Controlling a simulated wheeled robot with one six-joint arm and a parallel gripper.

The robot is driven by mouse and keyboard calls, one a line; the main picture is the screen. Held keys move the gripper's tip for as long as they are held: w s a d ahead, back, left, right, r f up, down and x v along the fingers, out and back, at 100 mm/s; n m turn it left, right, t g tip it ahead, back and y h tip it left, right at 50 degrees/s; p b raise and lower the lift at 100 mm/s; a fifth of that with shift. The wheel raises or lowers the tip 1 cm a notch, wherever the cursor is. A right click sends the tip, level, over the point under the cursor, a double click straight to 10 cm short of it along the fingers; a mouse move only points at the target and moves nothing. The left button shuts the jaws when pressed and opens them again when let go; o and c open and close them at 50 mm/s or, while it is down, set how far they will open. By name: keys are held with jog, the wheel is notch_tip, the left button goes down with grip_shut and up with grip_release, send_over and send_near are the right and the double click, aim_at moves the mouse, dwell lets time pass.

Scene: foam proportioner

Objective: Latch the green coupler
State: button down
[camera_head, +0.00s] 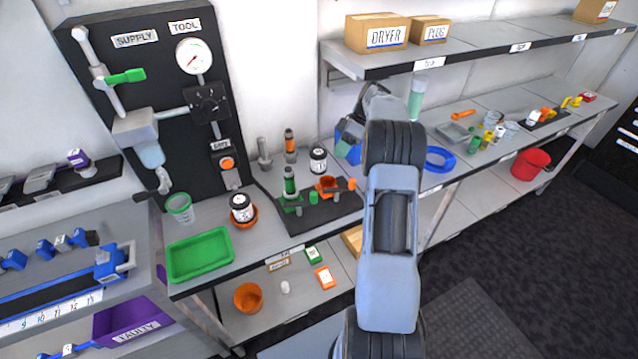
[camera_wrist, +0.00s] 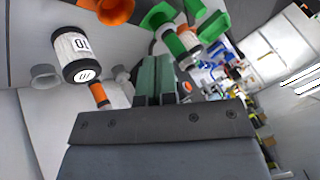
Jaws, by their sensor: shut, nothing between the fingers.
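The green coupler (camera_head: 290,187) stands upright in a green base on a dark mat in the head view, with a grey tip on top. A small green block (camera_head: 313,197), perhaps its latch handle, is just right of it. In the wrist view the green coupler (camera_wrist: 178,42) shows beyond the fingertips, with green parts beside it. My gripper (camera_wrist: 157,62) has its green-grey fingers shut together and empty. It appears apart from the coupler. In the head view my arm hides much of the gripper. Whether the coupler is latched cannot be told.
An orange coupler base (camera_head: 328,186) is right of the green one. A white-and-black jar (camera_head: 318,160) and an orange-banded cylinder (camera_head: 290,146) stand behind. Another jar (camera_head: 241,208) and a green tray (camera_head: 200,257) are to the left. A shelf (camera_head: 470,58) overhangs the right side.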

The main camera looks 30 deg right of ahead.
dwell(0.3)
jog(key=p+x, duration=0.2)
jog(key=x, duration=0.8)
jog(key=shift+s+a, duration=0.1)
jog(key=shift+a, duration=0.05)
jog(key=shift+s+a+p, duration=0.3)
jog(key=shift+s+a, duration=0.3)
jog(key=shift+s, duration=0.15)
jog(key=shift+s+a+p, duration=0.3)
jog(key=shift+s+a, duration=0.3)
jog(key=shift+s, duration=0.05)
